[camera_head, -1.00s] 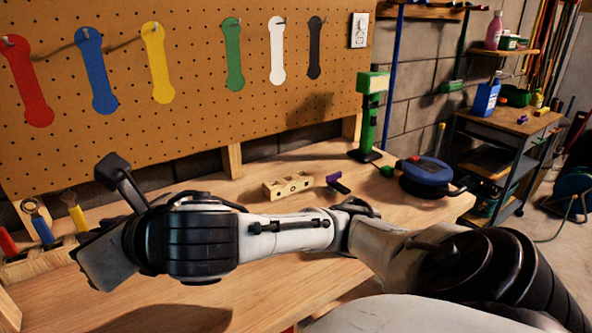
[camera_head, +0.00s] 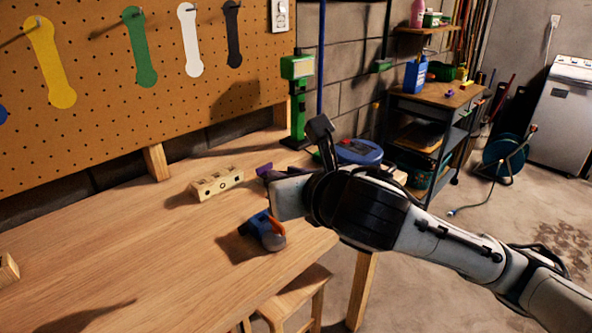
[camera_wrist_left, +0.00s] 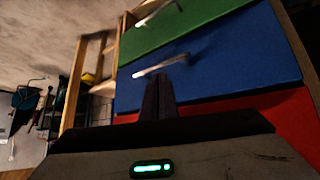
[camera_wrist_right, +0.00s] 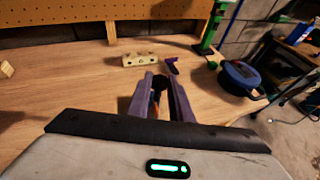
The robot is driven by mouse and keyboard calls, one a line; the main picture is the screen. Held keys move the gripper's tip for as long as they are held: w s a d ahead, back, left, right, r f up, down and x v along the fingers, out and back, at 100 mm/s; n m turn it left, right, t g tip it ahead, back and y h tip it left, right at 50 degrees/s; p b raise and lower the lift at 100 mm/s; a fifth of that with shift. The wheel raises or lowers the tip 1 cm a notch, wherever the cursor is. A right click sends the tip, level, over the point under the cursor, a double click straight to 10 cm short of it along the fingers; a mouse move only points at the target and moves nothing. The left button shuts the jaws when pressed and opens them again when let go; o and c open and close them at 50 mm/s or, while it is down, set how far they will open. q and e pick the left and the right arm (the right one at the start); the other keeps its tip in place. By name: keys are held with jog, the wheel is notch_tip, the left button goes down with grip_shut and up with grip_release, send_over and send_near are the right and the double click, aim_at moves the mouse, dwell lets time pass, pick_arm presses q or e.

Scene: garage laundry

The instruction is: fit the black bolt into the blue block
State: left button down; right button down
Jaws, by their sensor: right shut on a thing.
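My right gripper (camera_wrist_right: 163,88) is shut on a small dark thing, seemingly the black bolt (camera_wrist_right: 160,82), between its fingertips above the bench. In the head view my right gripper's fingers are mostly hidden behind its grey palm. A blue thing with an orange part (camera_head: 264,231) lies on the bench near the front edge, left of and below that palm. I cannot tell whether it is the blue block. Part of it shows between the right fingers. My left gripper (camera_wrist_left: 160,92) is shut and empty, in front of a blue drawer (camera_wrist_left: 210,70).
A green post (camera_head: 297,105) and a blue round case (camera_head: 358,151) stand behind. A stool (camera_head: 295,295) stands in front.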

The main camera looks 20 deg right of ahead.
jog(key=w+a+f+m+h, duration=0.1)
jog(key=w+f, duration=0.3)
jog(key=w, duration=0.5)
jog(key=shift+w+a+f+h, duration=0.2)
jog(key=shift+w+a+h, duration=0.2)
jog(key=shift+h, duration=0.1)
jog(key=shift+s+f, duration=0.1)
jog(key=shift+s, duration=0.05)
jog(key=shift+f+b, duration=0.65)
jog(key=shift+f, duration=3.6)
jog(key=shift+f, duration=0.25)
jog(key=shift+f, duration=0.75)
jog(key=shift+s+f, duration=0.1)
jog(key=shift+f, duration=0.1)
